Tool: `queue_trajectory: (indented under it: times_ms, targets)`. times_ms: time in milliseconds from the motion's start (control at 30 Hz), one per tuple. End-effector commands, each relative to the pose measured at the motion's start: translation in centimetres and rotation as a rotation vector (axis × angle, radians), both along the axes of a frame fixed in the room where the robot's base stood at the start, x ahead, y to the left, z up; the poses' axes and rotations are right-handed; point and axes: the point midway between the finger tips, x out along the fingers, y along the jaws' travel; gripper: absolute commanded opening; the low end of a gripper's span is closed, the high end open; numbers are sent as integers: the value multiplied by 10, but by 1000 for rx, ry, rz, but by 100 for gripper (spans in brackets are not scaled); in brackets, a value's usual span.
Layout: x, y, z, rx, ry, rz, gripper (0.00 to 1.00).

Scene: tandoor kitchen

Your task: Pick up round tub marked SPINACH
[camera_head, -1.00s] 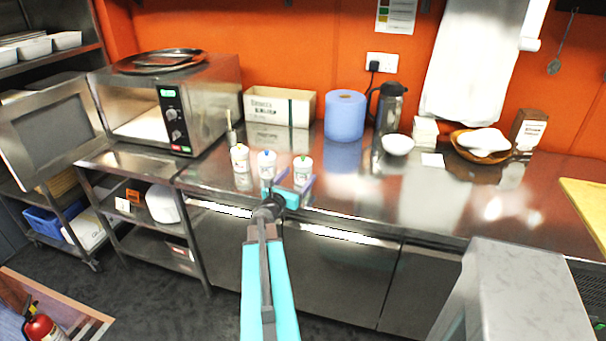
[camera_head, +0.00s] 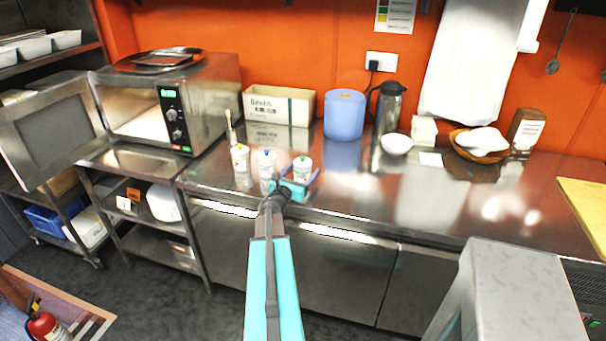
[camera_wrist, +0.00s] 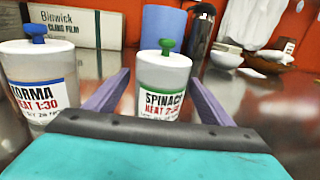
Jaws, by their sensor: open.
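The tub's base is hidden behind the palm.
The KORMA tub (camera_wrist: 38,85), with a blue knob, stands close outside the left finger. Another tub (camera_head: 240,160) with a yellow knob stands further left. A cling film box (camera_head: 280,105) and a blue roll (camera_head: 344,114) are behind. The counter to the right is fairly clear.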

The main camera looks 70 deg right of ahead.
Motion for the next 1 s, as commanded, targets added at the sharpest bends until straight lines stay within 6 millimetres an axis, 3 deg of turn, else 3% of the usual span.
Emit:
queue_trajectory:
  times_ms: [233, 533, 1000]
  targets:
    - [0, 0, 0, 0, 0, 0, 76]
    - [1, 0, 0, 0, 0, 1, 25]
    - [1, 1, 6, -3, 1, 1, 23]
